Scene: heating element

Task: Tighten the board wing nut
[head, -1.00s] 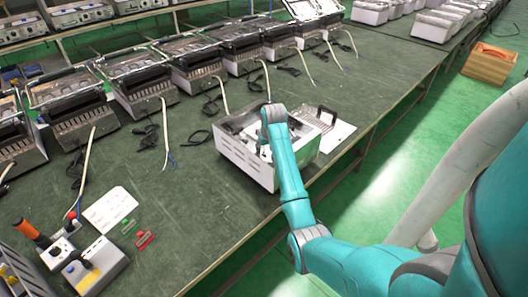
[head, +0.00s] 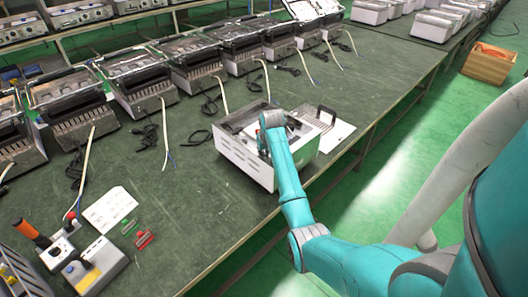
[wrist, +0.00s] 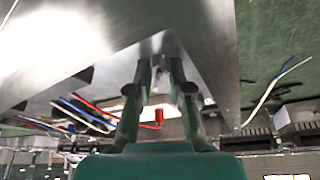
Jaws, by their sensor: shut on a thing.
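The white heater housing (head: 245,163) stands open on the green bench in the head view, with my arm reaching down into it. My gripper (wrist: 160,66) shows from behind in the wrist view, its two fingers drawn together at the tips beneath a bare metal sheet (wrist: 205,35). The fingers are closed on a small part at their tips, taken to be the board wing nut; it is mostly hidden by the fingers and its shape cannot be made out. In the head view my wrist covers the fingertips and the nut.
Red, blue and white wires (wrist: 90,112) run left of the fingers inside the housing. A perforated metal cover with a black handle (head: 318,120) lies right of the housing. A row of similar heaters (head: 140,82) lines the back.

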